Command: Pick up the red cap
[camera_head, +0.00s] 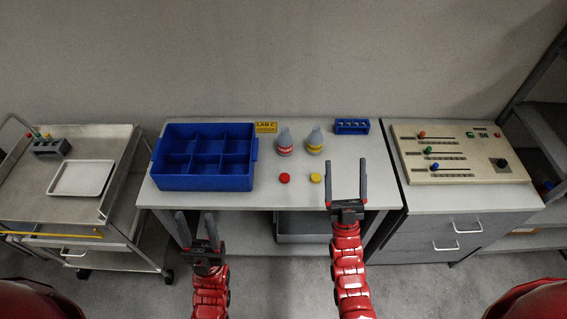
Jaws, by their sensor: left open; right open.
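The red cap (284,178) lies flat on the white table, in front of a grey bottle with a red label (285,145). A yellow cap (316,178) lies to its right, in front of a grey bottle with a yellow label (315,142). My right gripper (347,182) is open and empty over the table's front part, to the right of both caps. My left gripper (197,230) is open and empty, in front of the table edge, left of and nearer than the red cap.
A blue divided crate (204,184) fills the table's left part. A blue rack (351,127) and a yellow LAB C sign (266,127) stand at the back. A control panel (459,153) is on the right cabinet. A metal cart (110,150) stands at left. Table around the red cap is clear.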

